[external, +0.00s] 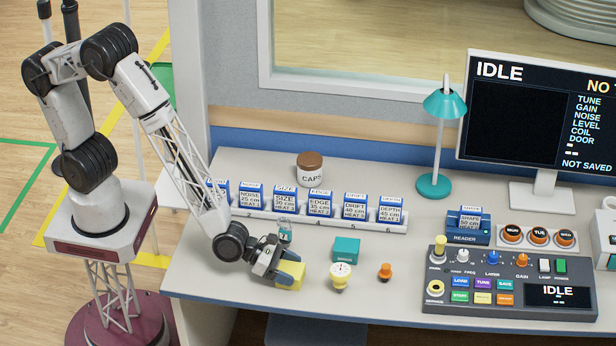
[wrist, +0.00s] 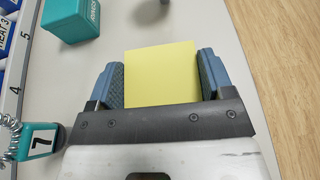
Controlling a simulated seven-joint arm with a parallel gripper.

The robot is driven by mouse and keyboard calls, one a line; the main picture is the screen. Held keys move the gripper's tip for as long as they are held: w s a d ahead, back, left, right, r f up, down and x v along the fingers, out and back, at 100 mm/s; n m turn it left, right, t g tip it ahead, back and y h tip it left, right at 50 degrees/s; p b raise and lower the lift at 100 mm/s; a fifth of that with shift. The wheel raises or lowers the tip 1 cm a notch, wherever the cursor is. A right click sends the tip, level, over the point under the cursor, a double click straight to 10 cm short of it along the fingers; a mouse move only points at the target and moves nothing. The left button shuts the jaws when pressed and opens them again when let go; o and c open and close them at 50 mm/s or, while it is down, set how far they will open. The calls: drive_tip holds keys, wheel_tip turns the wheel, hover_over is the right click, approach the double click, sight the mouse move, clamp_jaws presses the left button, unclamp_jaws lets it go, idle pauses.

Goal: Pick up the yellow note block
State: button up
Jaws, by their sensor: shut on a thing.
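The yellow note block (external: 290,275) is at the front left of the desk, near its front edge. My gripper (external: 288,269) is at the block with its blue-grey fingers on either side of it. In the wrist view the yellow note block (wrist: 160,75) fills the space between the two fingers of my gripper (wrist: 161,80), which are shut on it. The block's near end is hidden behind the gripper body. I cannot tell whether the block still touches the desk.
A teal box (external: 346,249), a white-and-yellow dial (external: 340,275) and an orange knob (external: 385,271) stand right of the block. A small teal tag marked 7 (external: 285,236) is close behind my gripper. A card rack (external: 320,219) stands farther back. The control console (external: 510,290) is at right.

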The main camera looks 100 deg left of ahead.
sight(287, 269)
drive_tip(key=shift+r, duration=0.15)
drive_tip(key=shift+r, duration=0.9)
drive_tip(key=shift+s+a+r, duration=0.1)
drive_tip(key=shift+s+r, duration=0.25)
drive_tip(key=shift+r, duration=0.4)
drive_tip(key=s+a, duration=0.1)
drive_tip(key=s, duration=0.4)
drive_tip(key=s+a+r, duration=0.1)
drive_tip(key=s+a, duration=0.1)
drive_tip(key=s, duration=0.2)
drive_tip(key=s+a, duration=0.1)
drive_tip(key=s, duration=0.4)
drive_tip(key=shift+s+a+r, duration=0.2)
drive_tip(key=shift+s+a, duration=0.1)
drive_tip(key=shift+a, duration=0.05)
